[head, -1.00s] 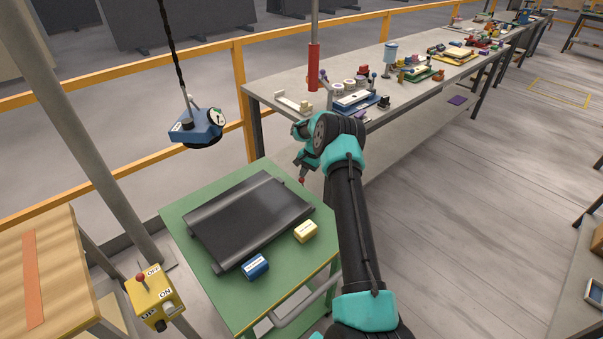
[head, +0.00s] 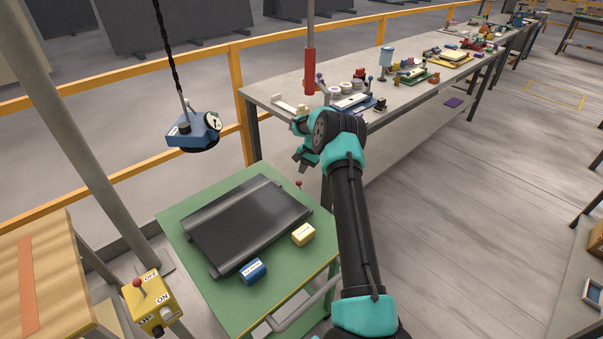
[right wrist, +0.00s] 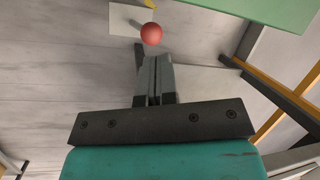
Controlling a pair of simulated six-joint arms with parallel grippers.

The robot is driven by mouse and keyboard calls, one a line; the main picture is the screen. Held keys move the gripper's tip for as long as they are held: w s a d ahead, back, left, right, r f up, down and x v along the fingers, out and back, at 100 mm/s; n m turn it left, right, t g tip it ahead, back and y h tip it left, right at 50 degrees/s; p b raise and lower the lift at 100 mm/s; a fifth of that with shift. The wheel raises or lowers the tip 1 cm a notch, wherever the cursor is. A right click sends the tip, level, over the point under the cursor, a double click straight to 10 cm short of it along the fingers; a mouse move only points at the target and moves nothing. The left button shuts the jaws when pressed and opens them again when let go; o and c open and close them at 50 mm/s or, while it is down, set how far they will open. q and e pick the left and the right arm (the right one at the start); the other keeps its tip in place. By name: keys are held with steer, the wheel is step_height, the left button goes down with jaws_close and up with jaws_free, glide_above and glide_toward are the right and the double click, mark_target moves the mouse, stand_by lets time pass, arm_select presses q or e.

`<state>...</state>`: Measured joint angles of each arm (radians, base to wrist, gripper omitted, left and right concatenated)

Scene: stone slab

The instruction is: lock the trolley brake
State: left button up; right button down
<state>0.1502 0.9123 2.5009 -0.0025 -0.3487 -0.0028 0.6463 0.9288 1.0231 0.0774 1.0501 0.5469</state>
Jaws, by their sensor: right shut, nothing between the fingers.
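The green trolley (head: 187,237) stands below the workbench with a dark slab (head: 245,222) on its top. A red ball knob (head: 298,184), likely the brake lever's end, shows at the trolley's far right edge. It also shows in the right wrist view (right wrist: 151,33), just beyond my fingertips and beside the green trolley top. My right gripper (head: 302,161) is shut and empty, a little above the knob in the head view. Its closed fingers show in the right wrist view (right wrist: 156,62), apparently apart from the knob. The lever's shaft is mostly hidden. My left gripper is out of view.
A yellow block (head: 303,235) and a blue block (head: 253,271) sit on the trolley's near side. A blue hanging device (head: 195,132) is at the left. A yellow switch box (head: 155,302) stands front left. The long bench (head: 270,95) lies behind my arm.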

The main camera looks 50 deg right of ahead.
steer(key=v, duration=0.5)
steer(key=shift+d+r, duration=0.1)
steer(key=shift+r, duration=0.05)
stand_by(0.3)
